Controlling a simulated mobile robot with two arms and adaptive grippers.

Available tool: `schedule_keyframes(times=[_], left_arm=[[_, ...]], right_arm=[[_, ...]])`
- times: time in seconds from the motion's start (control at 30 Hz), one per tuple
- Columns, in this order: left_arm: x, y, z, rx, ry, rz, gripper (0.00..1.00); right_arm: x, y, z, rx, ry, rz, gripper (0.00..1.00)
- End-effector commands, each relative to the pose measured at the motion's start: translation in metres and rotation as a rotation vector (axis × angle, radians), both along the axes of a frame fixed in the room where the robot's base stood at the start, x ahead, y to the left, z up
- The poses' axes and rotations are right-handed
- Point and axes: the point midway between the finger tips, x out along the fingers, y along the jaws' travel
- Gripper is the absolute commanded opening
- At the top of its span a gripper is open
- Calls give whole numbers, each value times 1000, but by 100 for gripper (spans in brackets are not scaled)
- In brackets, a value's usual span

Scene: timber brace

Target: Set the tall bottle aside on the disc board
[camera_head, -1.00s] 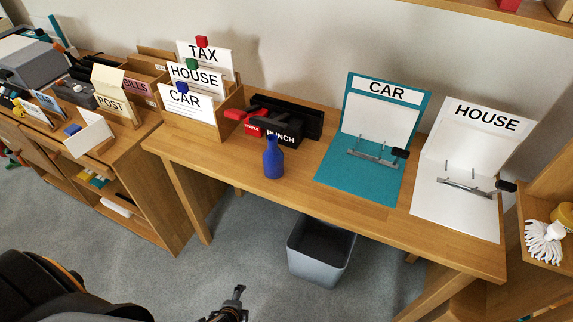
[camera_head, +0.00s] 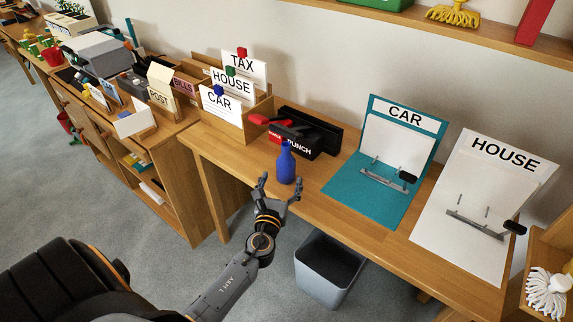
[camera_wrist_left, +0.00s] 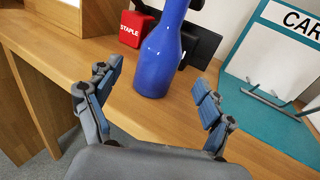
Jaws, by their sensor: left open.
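A tall blue bottle (camera_head: 286,163) stands upright near the front edge of the wooden desk, and it also shows in the left wrist view (camera_wrist_left: 158,60). My left gripper (camera_head: 278,183) is open in front of the bottle at the desk's front edge. In the left wrist view its two fingers (camera_wrist_left: 155,98) are spread, with the bottle ahead of and between them. I see no contact. I cannot make out a disc board in these frames. My right gripper is not in view.
Behind the bottle are a red stapler box (camera_wrist_left: 134,30) and a black punch (camera_head: 300,148). A teal CAR folder (camera_head: 345,185) and a white HOUSE folder (camera_head: 440,228) lie to the right. A card sorter (camera_head: 250,125) stands left. A grey bin (camera_head: 325,275) is below the desk.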

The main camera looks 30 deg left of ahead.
Motion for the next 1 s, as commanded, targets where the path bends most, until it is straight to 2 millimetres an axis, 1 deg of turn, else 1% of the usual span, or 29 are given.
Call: schedule_keyframes(times=[0.03, 0.27, 0.4, 0.5, 0.63, 0.83, 0.87, 0.9, 0.97, 1.0], left_arm=[[6, 3, 0, -1, 0, 0, 82], [22, 9, 2, -2, -1, 2, 82], [42, 18, 4, -2, -1, 1, 82], [54, 22, 3, -1, 0, 1, 82], [61, 25, 3, -2, 0, 0, 82], [61, 25, 3, -3, 1, 0, 82], [61, 25, 3, -3, 1, 0, 77], [61, 25, 3, -3, 1, 0, 69], [61, 25, 3, -3, 1, 0, 57], [61, 25, 3, -3, 1, 0, 49]], right_arm=[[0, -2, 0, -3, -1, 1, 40], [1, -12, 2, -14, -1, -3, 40], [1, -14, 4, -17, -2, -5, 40], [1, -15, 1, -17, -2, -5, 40], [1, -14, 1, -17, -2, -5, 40], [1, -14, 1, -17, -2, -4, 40], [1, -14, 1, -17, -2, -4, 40], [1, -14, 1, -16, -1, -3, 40], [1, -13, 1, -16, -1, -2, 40], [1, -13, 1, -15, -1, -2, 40]])
